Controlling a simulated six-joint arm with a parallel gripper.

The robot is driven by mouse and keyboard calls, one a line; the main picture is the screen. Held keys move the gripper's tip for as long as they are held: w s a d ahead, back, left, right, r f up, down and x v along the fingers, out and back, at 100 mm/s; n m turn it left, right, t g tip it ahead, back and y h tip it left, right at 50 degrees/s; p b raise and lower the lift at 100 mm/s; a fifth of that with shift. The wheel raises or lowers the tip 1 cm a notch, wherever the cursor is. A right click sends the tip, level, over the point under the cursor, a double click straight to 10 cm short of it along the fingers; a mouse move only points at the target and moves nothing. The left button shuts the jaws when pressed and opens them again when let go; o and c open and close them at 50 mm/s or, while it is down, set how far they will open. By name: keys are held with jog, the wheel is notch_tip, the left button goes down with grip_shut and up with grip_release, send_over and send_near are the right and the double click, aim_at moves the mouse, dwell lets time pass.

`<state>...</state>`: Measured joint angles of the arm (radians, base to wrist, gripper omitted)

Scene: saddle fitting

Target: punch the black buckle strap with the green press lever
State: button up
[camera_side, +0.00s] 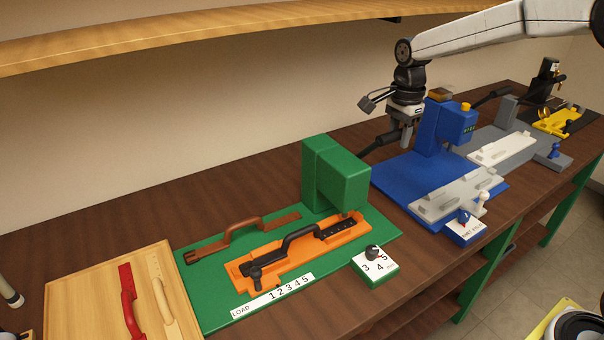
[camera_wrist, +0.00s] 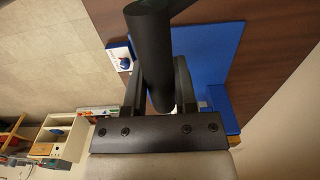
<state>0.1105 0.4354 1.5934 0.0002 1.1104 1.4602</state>
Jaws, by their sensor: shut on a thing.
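The black buckle strap (camera_side: 298,238) lies in an orange holder (camera_side: 268,265) on the green press base, its right end by the green press head (camera_side: 340,180). The green press lever (camera_side: 376,146) is a black bar rising to the right from behind the head. My gripper (camera_side: 406,138) is at the lever's far end, beside the blue press. In the wrist view my gripper (camera_wrist: 157,95) is shut on the thick black lever grip (camera_wrist: 152,50), which passes between the two fingers. The punch tip's contact with the strap is too small to tell.
A brown strap (camera_side: 235,238) lies behind the orange holder. A dial block (camera_side: 376,264) stands in front of the green press. Red (camera_side: 129,298) and cream (camera_side: 163,295) straps lie on a wooden board at left. The blue press (camera_side: 432,125) stands close to my gripper.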

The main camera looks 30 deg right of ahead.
jog(key=shift+s+f, duration=0.8)
jog(key=shift+s, duration=0.05)
jog(key=shift+s+f, duration=0.7)
jog(key=shift+f, duration=0.1)
jog(key=shift+s+f, duration=0.65)
jog(key=shift+f, duration=0.35)
jog(key=shift+s+f, duration=0.5)
jog(key=shift+f, duration=0.4)
